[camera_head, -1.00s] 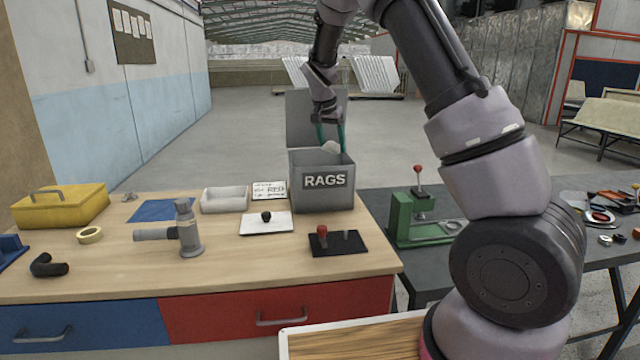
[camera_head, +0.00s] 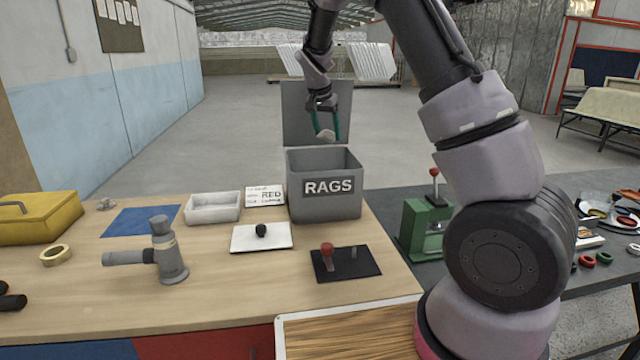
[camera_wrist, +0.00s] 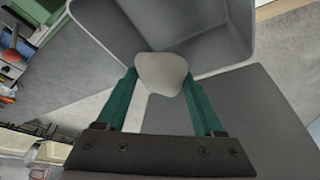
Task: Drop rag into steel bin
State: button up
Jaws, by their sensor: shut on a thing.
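The steel bin (camera_head: 325,200) is a grey box marked RAGS at the back of the wooden bench, with its lid (camera_head: 300,115) raised behind it. My gripper (camera_head: 325,134) is above the bin's opening, its green fingers shut on the pale grey rag (camera_head: 325,136). In the wrist view the rag (camera_wrist: 160,73) sits between the two fingertips (camera_wrist: 160,85), and the bin (camera_wrist: 205,35) opens beyond it. The rag appears to be over or just above the opening; its exact height over the rim I cannot tell.
A white tray (camera_head: 212,208), a sign card (camera_head: 265,196), a white plate with a black knob (camera_head: 262,237) and a black plate with a red knob (camera_head: 345,262) stand near the bin. A green press (camera_head: 425,228) stands on the dark table to the right.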

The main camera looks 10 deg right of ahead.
jog(key=shift+w+f, duration=0.15)
jog(key=shift+f, duration=2.85)
jog(key=o, duration=1.3)
jog(key=v, duration=1)
jog(key=shift+r, duration=0.35)
